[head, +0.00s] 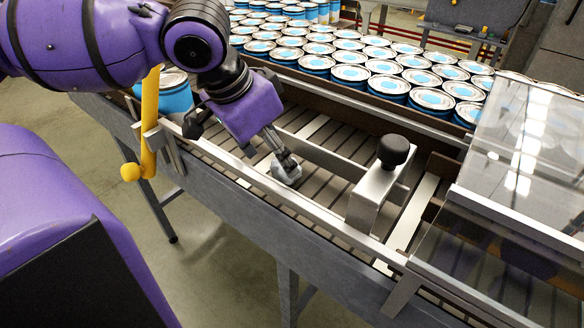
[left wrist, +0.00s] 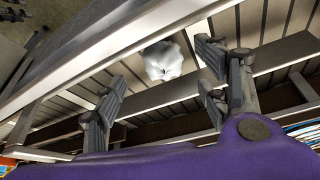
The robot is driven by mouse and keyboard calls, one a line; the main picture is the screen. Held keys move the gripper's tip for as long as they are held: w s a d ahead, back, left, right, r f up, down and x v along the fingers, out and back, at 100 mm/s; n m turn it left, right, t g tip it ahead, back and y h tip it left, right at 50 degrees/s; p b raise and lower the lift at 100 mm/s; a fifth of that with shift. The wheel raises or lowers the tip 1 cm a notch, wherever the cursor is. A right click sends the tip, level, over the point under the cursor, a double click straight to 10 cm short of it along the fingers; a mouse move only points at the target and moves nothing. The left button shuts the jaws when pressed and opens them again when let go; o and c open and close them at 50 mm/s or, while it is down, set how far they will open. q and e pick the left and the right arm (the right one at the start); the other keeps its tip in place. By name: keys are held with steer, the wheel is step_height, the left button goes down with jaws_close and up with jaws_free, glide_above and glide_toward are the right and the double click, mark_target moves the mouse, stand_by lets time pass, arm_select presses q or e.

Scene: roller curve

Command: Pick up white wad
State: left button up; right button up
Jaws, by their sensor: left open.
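The white wad (head: 286,172) is a small crumpled lump on the slatted roller bed (head: 318,188), close to the near rail. It also shows in the left wrist view (left wrist: 164,60), beyond and between my fingertips. My left gripper (head: 285,160) points down at the wad in the head view, its fingers just above or overlapping it. In the left wrist view the two fingers (left wrist: 160,85) stand wide apart with nothing between them. Whether they touch the wad cannot be told. My right gripper is not in view.
A metal block with a black knob (head: 393,150) stands on the conveyor right of the wad. A yellow lever (head: 150,120) is on the near side. Many blue-and-white cans (head: 350,72) fill the far lane. A clear panel (head: 530,150) covers the right end.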

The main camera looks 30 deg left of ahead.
arm_select(q)
steer(key=x, duration=0.2)
steer(key=b+x, duration=0.2)
steer(key=x, duration=0.1)
steer(key=shift+w+a+f, duration=0.2)
steer(key=shift+a+f, duration=0.05)
steer(key=shift+f, duration=0.1)
steer(key=shift+d+r, duration=0.1)
steer(key=shift+r, duration=0.1)
steer(key=shift+c, duration=0.5)
steer(key=c, duration=0.8)
